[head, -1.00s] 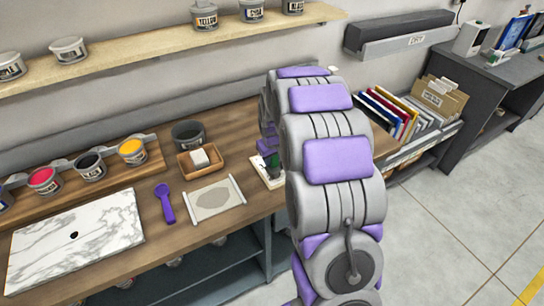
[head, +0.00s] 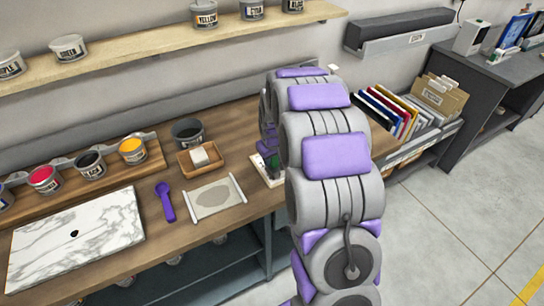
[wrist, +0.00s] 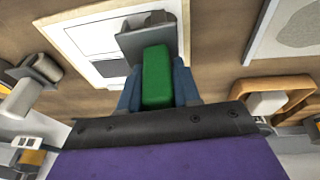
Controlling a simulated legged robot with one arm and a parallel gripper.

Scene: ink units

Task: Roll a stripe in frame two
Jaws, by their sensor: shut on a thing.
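My gripper (wrist: 157,88) is shut on a green handle (wrist: 157,72) in the wrist view. A grey plate-like part (wrist: 142,38) sits at the handle's far end; I cannot tell whether it touches the surface below. Under it is a white panel (wrist: 62,25) with outlined pale rectangles; the tool covers part of it. In the head view my arm hides most of the gripper and tool, and only a bit of the white panel (head: 261,169) shows at the bench's right part. Which outlined area is frame two cannot be read.
On the wooden bench are a small mat (head: 229,204) with a grey patch, a wooden tray (head: 186,170) with a white block, a purple spatula (head: 165,203), a marble slab (head: 105,232) and ink cans (head: 132,149). A rack of coloured folders (head: 392,112) stands right of my arm.

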